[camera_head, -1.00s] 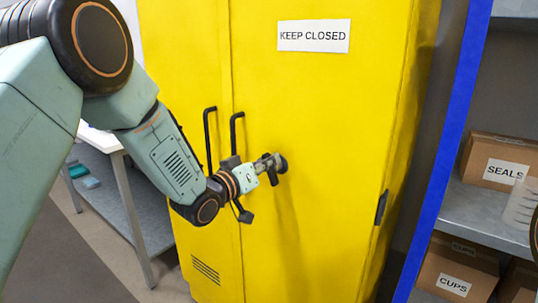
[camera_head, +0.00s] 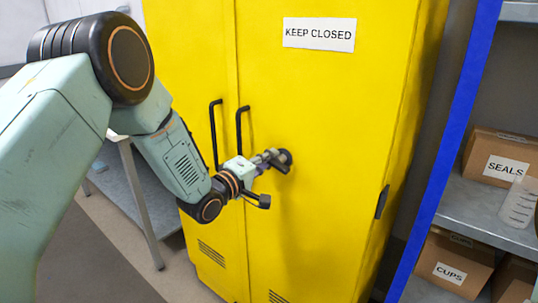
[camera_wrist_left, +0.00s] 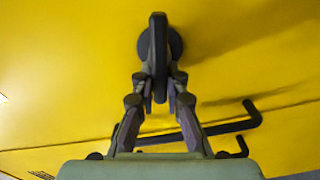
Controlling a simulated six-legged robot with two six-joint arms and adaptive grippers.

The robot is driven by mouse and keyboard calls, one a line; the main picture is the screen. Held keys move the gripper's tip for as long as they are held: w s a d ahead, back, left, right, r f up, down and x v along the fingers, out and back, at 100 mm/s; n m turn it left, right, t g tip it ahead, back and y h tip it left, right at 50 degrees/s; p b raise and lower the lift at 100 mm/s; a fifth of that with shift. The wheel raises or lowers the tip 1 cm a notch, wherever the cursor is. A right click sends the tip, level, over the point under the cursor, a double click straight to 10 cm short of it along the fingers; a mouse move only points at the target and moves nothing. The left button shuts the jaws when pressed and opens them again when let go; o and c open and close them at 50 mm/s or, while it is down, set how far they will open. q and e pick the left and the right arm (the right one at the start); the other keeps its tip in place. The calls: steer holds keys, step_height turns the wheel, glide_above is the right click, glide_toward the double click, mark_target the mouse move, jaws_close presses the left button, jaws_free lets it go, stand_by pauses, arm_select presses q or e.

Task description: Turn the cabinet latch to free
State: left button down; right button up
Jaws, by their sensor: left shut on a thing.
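The cabinet latch (camera_head: 285,158) is a dark knob with a short lever on the right door of the yellow cabinet (camera_head: 330,110). My left gripper (camera_head: 271,159) reaches it from the left and front. In the left wrist view the black latch lever (camera_wrist_left: 159,45) stands upright in the picture, with its round base behind it on the yellow door. The two fingers of my left gripper (camera_wrist_left: 160,84) are closed on the lever from both sides. In the head view the fingers partly hide the latch. My right gripper is out of view.
Two black door handles (camera_head: 216,135) (camera_head: 241,130) are just left of the latch, close to my wrist. Both doors look shut. Shelves with boxes (camera_head: 497,166) and a clear beaker (camera_head: 519,203) stand at the right. A grey table (camera_head: 128,185) stands at the left.

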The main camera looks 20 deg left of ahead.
arm_select(q)
steer(key=shift+f+n, duration=0.25)
steer(key=shift+n, duration=1.05)
steer(key=c, duration=1.4)
jaws_free()
steer(key=shift+o, duration=0.2)
steer(key=shift+s+a, duration=0.1)
steer(key=v, duration=1.2)
